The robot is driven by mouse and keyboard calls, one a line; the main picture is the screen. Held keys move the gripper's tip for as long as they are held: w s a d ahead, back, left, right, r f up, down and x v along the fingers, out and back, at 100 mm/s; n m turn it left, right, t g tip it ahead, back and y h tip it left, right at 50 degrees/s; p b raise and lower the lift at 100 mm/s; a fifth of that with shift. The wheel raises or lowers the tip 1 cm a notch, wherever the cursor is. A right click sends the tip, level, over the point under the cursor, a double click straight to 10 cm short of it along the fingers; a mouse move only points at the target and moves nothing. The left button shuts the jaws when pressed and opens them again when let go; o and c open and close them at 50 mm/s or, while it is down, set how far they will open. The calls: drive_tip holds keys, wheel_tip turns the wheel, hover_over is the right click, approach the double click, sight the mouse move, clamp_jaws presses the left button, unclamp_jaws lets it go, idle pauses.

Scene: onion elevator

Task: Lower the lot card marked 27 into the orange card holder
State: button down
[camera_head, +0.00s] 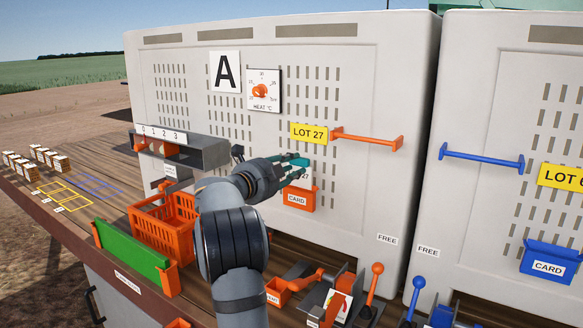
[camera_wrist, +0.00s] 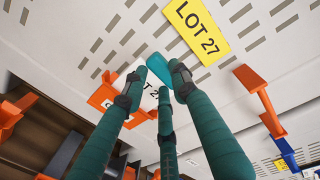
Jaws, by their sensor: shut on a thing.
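The lot card (camera_head: 305,176) is white with a teal top edge, and "27" shows on it in the head view. My gripper (camera_head: 294,162) is shut on its teal top and holds it roughly upright against the panel. The orange card holder (camera_head: 299,200), labelled CARD, is directly below the card. The card's lower edge meets the holder's top edge in the picture; I cannot tell whether it is inside. In the wrist view my gripper's fingers (camera_wrist: 160,76) surround the card (camera_wrist: 149,98) and partly hide it, with the holder (camera_wrist: 103,97) beyond.
A yellow LOT 27 sign (camera_head: 309,134) and an orange handle bar (camera_head: 367,139) sit above and right of the card. An orange crate (camera_head: 165,226) and a grey shelf (camera_head: 205,152) stand left. Orange and blue levers (camera_head: 374,284) rise below right.

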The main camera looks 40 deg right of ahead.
drive_tip(key=c, duration=1.3)
unclamp_jaws()
drive_tip(key=shift+c, duration=0.2)
drive_tip(key=shift+o, duration=0.2)
drive_tip(key=shift+a, duration=0.15)
drive_tip(key=v, duration=1.1)
drive_tip(key=shift+s+a, duration=0.2)
drive_tip(key=shift+a, duration=0.2)
drive_tip(key=shift+d, duration=0.1)
drive_tip(key=x, duration=1.2)
drive_tip(key=shift+w, duration=0.1)
